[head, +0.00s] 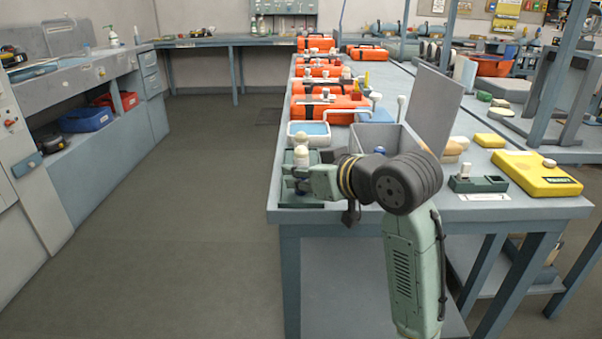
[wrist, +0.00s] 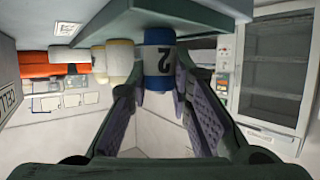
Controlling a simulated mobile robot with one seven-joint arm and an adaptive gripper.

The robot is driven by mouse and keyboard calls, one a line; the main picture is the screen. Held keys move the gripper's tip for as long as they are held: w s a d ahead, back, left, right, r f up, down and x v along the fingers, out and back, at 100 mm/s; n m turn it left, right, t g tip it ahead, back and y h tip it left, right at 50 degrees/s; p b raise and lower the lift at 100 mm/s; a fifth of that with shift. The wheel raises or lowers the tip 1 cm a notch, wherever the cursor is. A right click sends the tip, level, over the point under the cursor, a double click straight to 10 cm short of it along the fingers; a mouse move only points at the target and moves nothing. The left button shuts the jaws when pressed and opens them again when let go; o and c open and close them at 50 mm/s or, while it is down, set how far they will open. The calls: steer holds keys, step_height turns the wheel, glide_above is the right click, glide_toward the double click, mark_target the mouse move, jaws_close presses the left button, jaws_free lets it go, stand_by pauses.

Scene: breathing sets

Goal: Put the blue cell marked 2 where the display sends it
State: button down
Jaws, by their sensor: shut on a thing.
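The blue cell marked 2 (wrist: 158,65) has a white band with a dark numeral and shows upside down in the wrist view. My gripper (wrist: 158,80) is shut on it, one finger on each side. The cell's end meets a grey-green rack (wrist: 150,18); I cannot tell whether it is seated or only close. In the head view my gripper (head: 294,178) is at the table's front left corner, by the green rack (head: 300,200); the held cell is not clear there. A yellow unit (head: 537,173) with a dark strip stands at the right; no reading is legible.
Cream cells (wrist: 119,60) stand close beside the held cell. A grey open box (head: 401,138) with a raised lid is behind my wrist. A small green holder (head: 478,184), a blue-lined tray (head: 309,133) and orange cases (head: 330,107) are on the table.

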steer(key=c, duration=1.5)
jaws_free()
steer(key=shift+f, duration=0.1)
steer(key=shift+o, duration=0.2)
